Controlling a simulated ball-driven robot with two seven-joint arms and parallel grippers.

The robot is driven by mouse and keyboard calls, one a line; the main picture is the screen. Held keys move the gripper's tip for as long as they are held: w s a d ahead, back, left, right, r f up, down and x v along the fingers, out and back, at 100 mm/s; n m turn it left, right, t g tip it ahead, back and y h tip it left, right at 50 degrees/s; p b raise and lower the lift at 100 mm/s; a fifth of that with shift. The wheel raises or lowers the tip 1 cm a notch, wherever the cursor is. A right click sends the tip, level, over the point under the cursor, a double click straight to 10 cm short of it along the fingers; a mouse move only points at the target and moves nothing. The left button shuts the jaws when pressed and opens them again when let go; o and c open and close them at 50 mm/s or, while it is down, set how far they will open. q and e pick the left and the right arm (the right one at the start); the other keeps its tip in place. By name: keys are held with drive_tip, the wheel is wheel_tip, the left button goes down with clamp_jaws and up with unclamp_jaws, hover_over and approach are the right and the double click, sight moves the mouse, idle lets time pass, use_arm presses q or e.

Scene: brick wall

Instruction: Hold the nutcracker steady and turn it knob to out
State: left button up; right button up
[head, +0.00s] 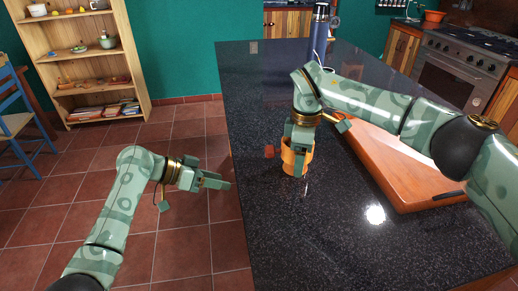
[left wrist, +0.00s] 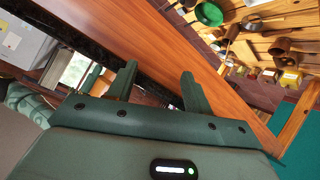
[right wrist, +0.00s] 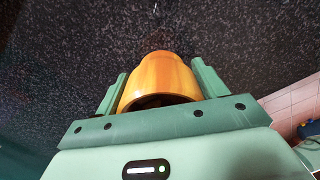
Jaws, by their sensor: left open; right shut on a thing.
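The nutcracker is an orange wooden cup (head: 296,168) standing on the dark countertop near its left edge. A small reddish-brown knob (head: 269,151) shows just left of it; I cannot see clearly how the two join. My right gripper (head: 299,140) comes down from above and is shut on the cup. In the right wrist view the cup (right wrist: 163,78) sits between both fingers, its dark opening facing the camera. My left gripper (head: 222,182) is open and empty, left of the countertop edge and apart from the knob. Its spread fingers (left wrist: 160,86) hold nothing in the left wrist view.
A wooden board (head: 410,165) lies on the speckled countertop (head: 340,240) to the right, under my right arm. A blue bottle (head: 320,32) stands at the far end. The countertop in front of the nutcracker is clear. A wooden shelf (head: 88,45) stands at the back left.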

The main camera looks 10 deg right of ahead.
use_arm(q)
drive_tip(key=r+m+t+y, duration=0.2)
drive_tip(key=m+t+y, duration=0.3)
drive_tip(key=t+y, duration=0.3)
drive_tip(key=m+t+h, duration=0.2)
drive_tip(key=m+t, duration=0.3)
approach(269, 149)
drive_tip(key=shift+w+a+f, duration=0.3)
drive_tip(key=shift+w+f, duration=0.15)
drive_tip(key=shift+f, duration=0.2)
drive_tip(key=shift+w+d+m, duration=0.1)
drive_tip(key=shift+d+m, duration=0.2)
drive_tip(key=x, duration=1.1)
drive_tip(key=shift+w+f, duration=0.15)
drive_tip(key=c, duration=1)
